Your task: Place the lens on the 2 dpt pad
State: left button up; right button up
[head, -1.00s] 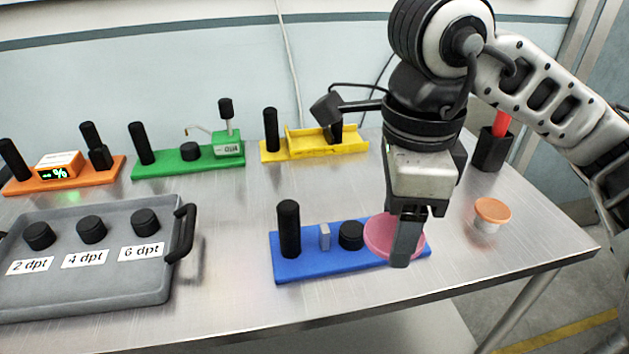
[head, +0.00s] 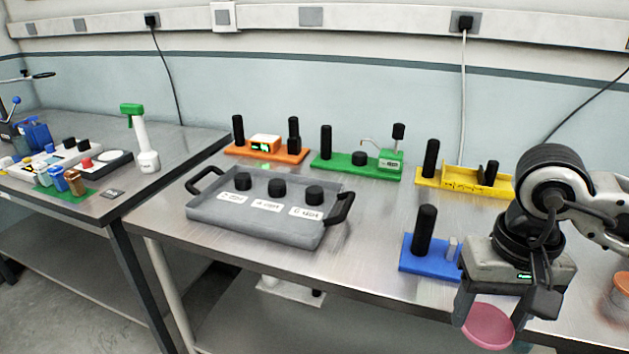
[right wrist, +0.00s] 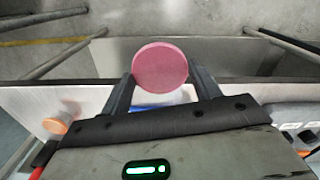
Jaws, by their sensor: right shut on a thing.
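The lens (head: 488,325) is a pink disc. My right gripper (head: 490,318) is shut on it and holds it in front of the blue module (head: 430,257), near the table's front edge. In the right wrist view the lens (right wrist: 160,67) sits between the two fingers of my right gripper (right wrist: 162,85). The 2 dpt pad (head: 243,181) is the leftmost of three black round pads on the grey tray (head: 270,231), well to the left of the gripper. The pad looks bare. My left gripper is not in view.
Orange (head: 265,148), green (head: 358,165) and yellow (head: 462,180) modules stand behind the tray. The tray has raised black handles (head: 340,207). An orange-topped jar (head: 621,288) is at the right edge. A second table (head: 60,202) with bottles stands at the left.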

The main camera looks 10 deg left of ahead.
aim_at(242, 176)
jog(key=z, duration=0.6)
jog(key=k, duration=0.15)
jog(key=u, duration=1.75)
jog(key=i, duration=1.3)
jog(key=u, duration=0.05)
